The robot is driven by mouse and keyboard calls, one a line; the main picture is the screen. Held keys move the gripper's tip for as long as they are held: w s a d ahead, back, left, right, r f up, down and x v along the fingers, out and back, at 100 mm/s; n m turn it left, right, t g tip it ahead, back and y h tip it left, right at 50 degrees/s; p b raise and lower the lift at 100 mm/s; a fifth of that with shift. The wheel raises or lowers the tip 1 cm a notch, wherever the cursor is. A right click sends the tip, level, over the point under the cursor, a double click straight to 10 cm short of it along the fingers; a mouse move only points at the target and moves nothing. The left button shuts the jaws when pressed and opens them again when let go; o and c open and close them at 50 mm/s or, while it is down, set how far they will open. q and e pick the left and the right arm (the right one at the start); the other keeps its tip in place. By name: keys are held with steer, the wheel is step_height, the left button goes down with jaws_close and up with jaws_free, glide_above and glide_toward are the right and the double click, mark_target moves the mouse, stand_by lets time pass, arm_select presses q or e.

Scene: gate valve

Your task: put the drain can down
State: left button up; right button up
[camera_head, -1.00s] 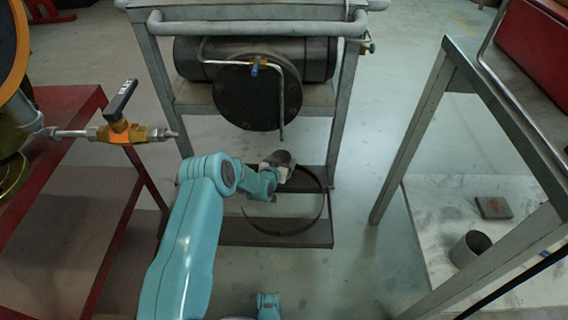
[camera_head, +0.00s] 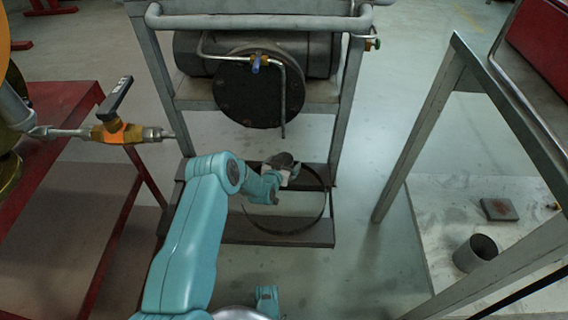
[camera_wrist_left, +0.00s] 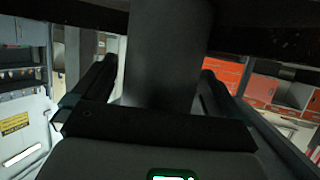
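My left arm reaches in from the lower left, with the left gripper (camera_head: 283,162) over the lower shelf and below the bent drain pipe (camera_head: 283,105). In the left wrist view a dark grey cylinder, which looks like the drain can (camera_wrist_left: 165,50), stands between the two fingers (camera_wrist_left: 160,85) and fills the gap. The gripper looks shut on it. In the head view only a small dark shape shows at the gripper tip, and the can's base is hidden. My right gripper is not in view.
The grey frame (camera_head: 345,110) carries a dark vessel (camera_head: 325,55) above a lower shelf (camera_head: 300,235) with a curved band (camera_head: 328,205). A brass valve (camera_head: 117,132) juts in over a red table (camera_head: 60,190). An open grey cup (camera_head: 476,252) and a dark block (camera_head: 499,209) are at right.

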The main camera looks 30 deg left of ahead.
arm_select(q)
steer(key=shift+r, duration=0.25)
steer(key=p+v, duration=0.6)
steer(key=v, duration=0.6)
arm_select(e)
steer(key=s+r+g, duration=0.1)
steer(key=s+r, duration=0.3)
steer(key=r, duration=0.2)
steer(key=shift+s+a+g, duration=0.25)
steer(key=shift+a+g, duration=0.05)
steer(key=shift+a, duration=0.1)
arm_select(q)
steer(key=shift+f, duration=0.15)
